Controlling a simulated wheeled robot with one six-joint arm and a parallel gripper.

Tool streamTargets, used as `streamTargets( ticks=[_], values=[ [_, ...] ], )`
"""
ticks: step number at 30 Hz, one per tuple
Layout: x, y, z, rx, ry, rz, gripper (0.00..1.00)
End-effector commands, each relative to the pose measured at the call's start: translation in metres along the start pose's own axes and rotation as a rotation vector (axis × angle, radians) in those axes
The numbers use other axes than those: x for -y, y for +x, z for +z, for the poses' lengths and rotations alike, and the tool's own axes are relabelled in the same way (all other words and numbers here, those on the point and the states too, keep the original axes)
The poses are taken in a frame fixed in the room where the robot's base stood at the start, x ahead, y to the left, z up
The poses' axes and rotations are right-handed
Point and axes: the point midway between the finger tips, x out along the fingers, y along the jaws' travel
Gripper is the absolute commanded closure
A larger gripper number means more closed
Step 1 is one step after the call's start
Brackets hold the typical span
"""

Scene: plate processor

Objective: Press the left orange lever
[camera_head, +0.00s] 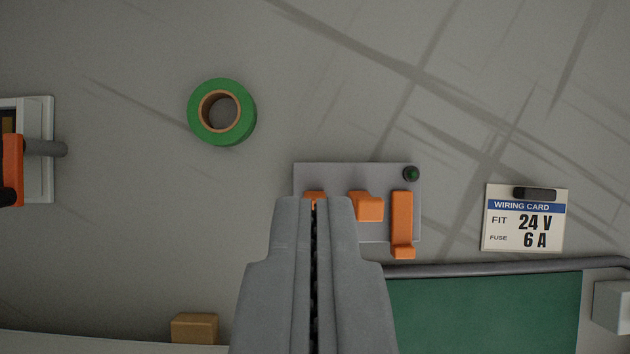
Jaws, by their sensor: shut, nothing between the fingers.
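A grey panel (340,176) carries three orange levers in a row. The left orange lever (315,195) shows only its top edge, just past my fingertips; the rest is hidden behind my gripper. The middle orange lever (368,207) looks short. The right orange lever (402,218) looks longer and extends down past the panel's lower edge. My gripper (314,202) is shut and empty, its tips over the left lever. I cannot tell whether they touch it.
A green tape roll (238,128) lies at the upper left. A small black knob with a green centre (411,174) is on the panel's upper right. A wiring card (524,230) is at right. A grey bar (500,267) edges a green surface (490,312). A wooden block (194,328) is lower left.

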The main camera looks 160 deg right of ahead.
Motion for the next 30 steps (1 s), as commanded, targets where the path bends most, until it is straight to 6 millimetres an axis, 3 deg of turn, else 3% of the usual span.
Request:
streamTargets(
  ticks=[8, 25, 30],
  values=[
    [0.000, 0.017, 0.000, 0.003, 0.000, -0.001, 1.00],
    [0.001, 0.102, 0.000, 0.002, 0.000, -0.001, 1.00],
    [0.000, 0.093, 0.019, -0.001, 0.000, 0.000, 1.00]
  ],
)
